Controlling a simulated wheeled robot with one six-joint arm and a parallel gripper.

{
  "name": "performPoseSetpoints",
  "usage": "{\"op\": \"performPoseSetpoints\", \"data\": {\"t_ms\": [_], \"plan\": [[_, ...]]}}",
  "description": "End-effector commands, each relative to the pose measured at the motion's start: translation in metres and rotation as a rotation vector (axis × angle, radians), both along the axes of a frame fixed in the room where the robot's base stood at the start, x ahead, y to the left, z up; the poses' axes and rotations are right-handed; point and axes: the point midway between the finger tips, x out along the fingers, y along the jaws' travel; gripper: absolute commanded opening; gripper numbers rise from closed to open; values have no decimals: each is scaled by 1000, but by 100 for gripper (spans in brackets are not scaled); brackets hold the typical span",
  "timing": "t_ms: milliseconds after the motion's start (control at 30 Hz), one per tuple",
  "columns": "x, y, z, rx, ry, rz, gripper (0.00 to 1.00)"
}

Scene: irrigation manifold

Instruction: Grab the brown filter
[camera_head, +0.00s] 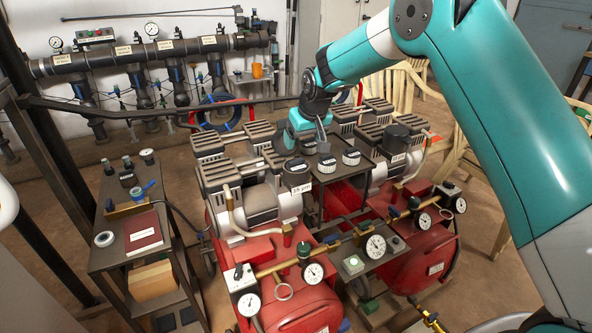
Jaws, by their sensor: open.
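My gripper (318,143) hangs at the end of the teal arm in the middle of the picture. It is open, above the small dark stand between the two red compressors. Several dark round canisters stand close below it: one at the left (296,173), one in the middle (326,165) and one at the right (351,157). The middle and right ones have pale bands. I cannot tell from colour which, if any, is the brown filter. The gripper partly hides what lies right behind it, and I see nothing held in it.
Red compressors with gauges (375,246) crowd around the stand. A dark cart (110,264) at left carries small canisters (129,179), a tape roll (103,239) and a dark red book (144,232). A pipe manifold (140,50) runs along the back wall, near an orange cup (257,71).

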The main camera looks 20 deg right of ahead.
Motion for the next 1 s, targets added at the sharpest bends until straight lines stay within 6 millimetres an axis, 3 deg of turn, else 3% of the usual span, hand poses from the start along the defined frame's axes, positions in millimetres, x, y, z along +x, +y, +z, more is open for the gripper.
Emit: {"op": "performPoseSetpoints", "data": {"t_ms": [100,367,667,967,1000], "plan": [[8,2,-22,-1,3,0,83],[17,4,-42,0,1,0,83],[33,9,-80,0,1,0,83],[36,9,-87,0,-1,0,83],[36,9,-87,1,0,0,78]]}}
